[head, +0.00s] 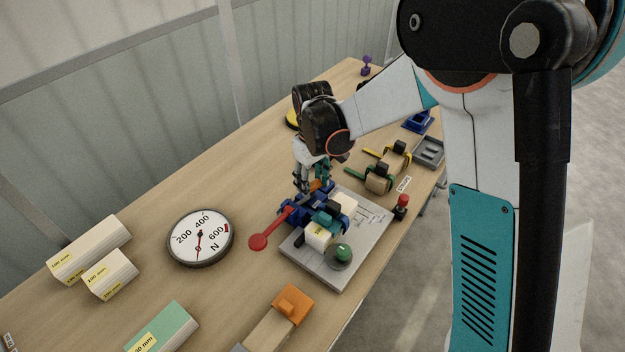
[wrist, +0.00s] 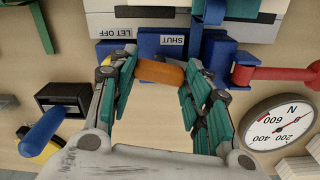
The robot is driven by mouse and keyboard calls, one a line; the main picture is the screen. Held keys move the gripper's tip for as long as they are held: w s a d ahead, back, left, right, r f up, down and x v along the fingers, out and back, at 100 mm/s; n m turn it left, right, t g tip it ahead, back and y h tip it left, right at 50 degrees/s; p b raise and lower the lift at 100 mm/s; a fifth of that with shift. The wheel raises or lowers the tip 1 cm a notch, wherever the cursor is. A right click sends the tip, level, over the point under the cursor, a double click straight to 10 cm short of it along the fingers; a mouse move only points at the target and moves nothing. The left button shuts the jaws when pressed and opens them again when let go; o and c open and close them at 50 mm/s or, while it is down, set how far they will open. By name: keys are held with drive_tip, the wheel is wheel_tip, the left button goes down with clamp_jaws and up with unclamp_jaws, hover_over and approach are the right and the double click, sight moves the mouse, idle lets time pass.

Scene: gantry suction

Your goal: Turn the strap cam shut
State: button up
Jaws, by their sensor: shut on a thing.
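The strap cam's orange handle (wrist: 158,72) lies between the teal finger pads of my gripper (wrist: 157,76), and the fingers are shut on it. It lies just in front of a blue block labelled SHUT (wrist: 168,42); a LET OFF label shows to the left on the grey plate. In the head view, my gripper (head: 313,182) points down at the back of the blue fixture (head: 293,206), and a little of the orange handle (head: 318,186) shows beside the fingers. The fingers hide part of the handle, and its pivot is not clear.
A red lever (head: 262,240) sticks out from the fixture beside a round dial (head: 201,238). The grey base plate (head: 345,268) carries a white block and a green dome. Yellow and green strap fixtures (head: 380,176) stand to the right. White blocks (head: 92,252) lie at left.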

sight(312, 183)
drive_tip(key=shift+n, duration=1.1)
drive_tip(key=o, duration=1.1)
drive_tip(key=shift+c, duration=0.2)
wheel_tip(312, 183, up, 12)
